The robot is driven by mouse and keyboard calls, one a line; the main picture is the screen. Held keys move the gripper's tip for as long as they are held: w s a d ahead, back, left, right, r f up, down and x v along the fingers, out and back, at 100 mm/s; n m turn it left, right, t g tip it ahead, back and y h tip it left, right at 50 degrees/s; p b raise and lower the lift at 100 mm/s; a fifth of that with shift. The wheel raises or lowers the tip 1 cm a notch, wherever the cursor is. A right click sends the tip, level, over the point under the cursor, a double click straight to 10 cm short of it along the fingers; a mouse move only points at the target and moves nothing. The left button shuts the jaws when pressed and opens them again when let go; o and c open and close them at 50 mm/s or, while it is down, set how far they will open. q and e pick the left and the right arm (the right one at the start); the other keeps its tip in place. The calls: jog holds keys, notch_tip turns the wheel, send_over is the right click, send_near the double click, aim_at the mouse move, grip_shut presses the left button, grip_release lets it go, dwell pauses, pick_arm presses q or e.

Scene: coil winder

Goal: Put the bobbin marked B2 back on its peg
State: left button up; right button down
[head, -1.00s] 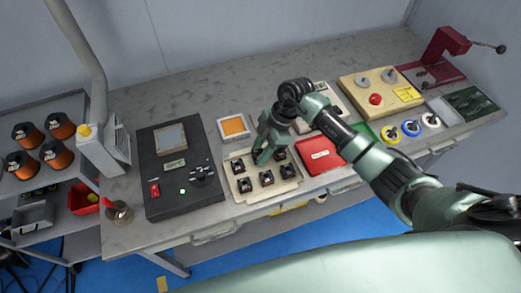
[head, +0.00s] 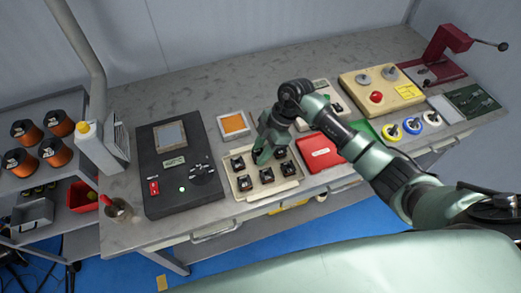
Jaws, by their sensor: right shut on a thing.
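My right gripper (head: 262,156) reaches down over a beige tray (head: 293,187) that holds several small black pieces, one of them a black piece (head: 266,175) at the front middle. Its fingers are shut at the back middle of the tray, and they hide what they hold. I cannot tell whether the held thing is clear of the tray. No B2 mark is readable, so I cannot tell which thing is the bobbin or where its peg is. My left gripper is not in view.
A black control box (head: 180,205) stands left of the tray, a red box (head: 319,153) right of it. Colored rings (head: 411,126) and a beige button box (head: 382,90) are further right. Several copper spools (head: 55,152) stand on the left cart. The bench's back strip is clear.

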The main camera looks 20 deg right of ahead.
jog(key=shift+f, duration=0.3)
jog(key=c, duration=0.9)
grip_release()
jog(key=b+v, duration=0.1)
jog(key=v, duration=0.6)
jog(key=shift+r+b, duration=0.35)
jog(key=shift+r, duration=0.05)
jog(key=shift+d, duration=0.15)
